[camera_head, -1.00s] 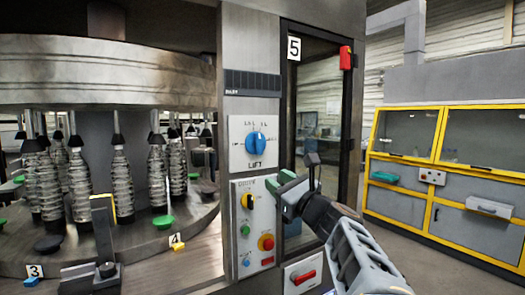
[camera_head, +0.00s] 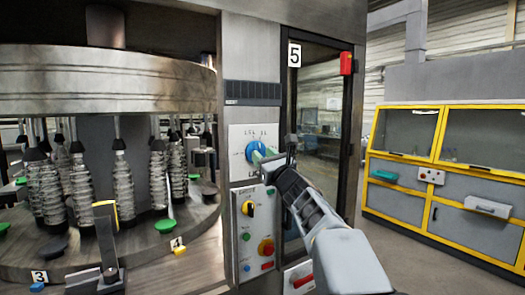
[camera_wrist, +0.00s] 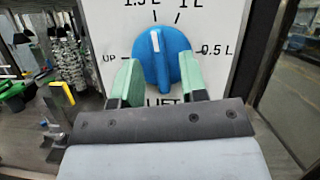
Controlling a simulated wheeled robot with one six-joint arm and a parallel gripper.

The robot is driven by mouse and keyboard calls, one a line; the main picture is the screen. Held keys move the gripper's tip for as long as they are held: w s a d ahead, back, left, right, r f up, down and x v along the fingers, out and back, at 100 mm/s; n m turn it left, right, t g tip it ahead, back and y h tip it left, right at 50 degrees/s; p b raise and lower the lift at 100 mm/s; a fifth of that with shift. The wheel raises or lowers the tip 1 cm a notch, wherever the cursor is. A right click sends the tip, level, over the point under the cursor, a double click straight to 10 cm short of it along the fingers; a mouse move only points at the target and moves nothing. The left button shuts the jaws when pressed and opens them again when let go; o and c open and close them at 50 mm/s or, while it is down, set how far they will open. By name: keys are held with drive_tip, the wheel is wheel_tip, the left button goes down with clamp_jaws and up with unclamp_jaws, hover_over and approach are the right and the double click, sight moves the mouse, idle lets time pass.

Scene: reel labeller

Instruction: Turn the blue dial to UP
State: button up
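The blue dial (camera_head: 255,151) sits on a white panel marked LIFT, on the machine's front. In the head view my gripper (camera_head: 272,158) partly covers the dial's lower right.
Below is a panel with a yellow-black switch (camera_head: 248,208), a red button (camera_head: 266,247) and small buttons. A glass door (camera_head: 318,130) is to the right, with a red device (camera_head: 346,63). The bottle carousel (camera_head: 110,80) is to the left. Yellow-framed cabinets (camera_head: 445,180) stand far right.

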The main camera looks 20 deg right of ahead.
drive_tip(key=shift+w+a+r, duration=0.1)
drive_tip(key=shift+w+r, duration=0.1)
drive_tip(key=shift+w, duration=0.3)
drive_tip(key=shift+c, duration=0.2)
clamp_jaws()
